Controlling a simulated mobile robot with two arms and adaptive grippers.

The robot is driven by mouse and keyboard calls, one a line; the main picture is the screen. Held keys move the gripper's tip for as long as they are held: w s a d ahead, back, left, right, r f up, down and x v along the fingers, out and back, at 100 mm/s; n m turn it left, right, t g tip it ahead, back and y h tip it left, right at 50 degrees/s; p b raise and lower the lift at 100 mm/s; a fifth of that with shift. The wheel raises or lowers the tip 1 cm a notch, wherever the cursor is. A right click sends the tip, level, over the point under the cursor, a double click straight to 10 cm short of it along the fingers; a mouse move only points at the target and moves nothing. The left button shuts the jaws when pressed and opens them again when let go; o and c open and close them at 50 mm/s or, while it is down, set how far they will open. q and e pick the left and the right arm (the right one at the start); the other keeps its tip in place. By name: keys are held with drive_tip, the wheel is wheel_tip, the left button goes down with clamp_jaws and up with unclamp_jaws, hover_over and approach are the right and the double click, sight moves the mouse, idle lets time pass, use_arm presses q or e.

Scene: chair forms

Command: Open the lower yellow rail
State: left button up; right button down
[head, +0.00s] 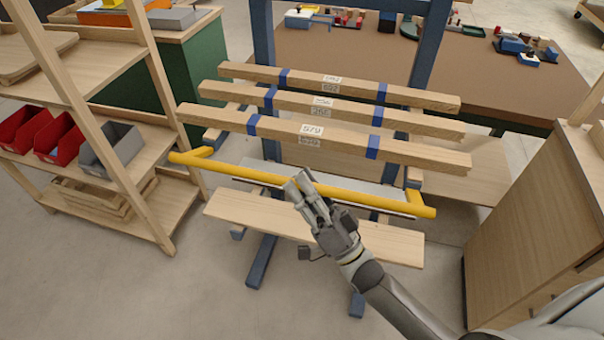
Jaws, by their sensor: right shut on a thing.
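The yellow rail (350,195) runs across the front of a blue-framed rack, slanting slightly down to the right. Short yellow arms at both ends join it to the rack side. My right gripper (301,183) comes in from the lower right and is shut on the rail near its middle. The fingers hide a short piece of the rail. Only this one yellow rail shows clearly. My left gripper is not in view.
Above the rail, three labelled wooden beams (340,145) rest on the rack. A wooden shelf with red bins (58,139) stands left, a wooden cabinet (530,215) right. Grey floor (150,290) is free in front.

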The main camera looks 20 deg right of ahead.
drive_tip(key=shift+s+a+f+b, duration=0.2)
drive_tip(key=shift+f+b, duration=0.1)
drive_tip(key=shift+f, duration=0.4)
drive_tip(key=shift+s+a+f+b, duration=0.1)
drive_tip(key=shift+s+f+b, duration=0.15)
drive_tip(key=shift+f, duration=0.45)
drive_tip(key=c, duration=1.3)
unclamp_jaws()
drive_tip(key=shift+w+d, duration=0.1)
drive_tip(key=v, duration=1.2)
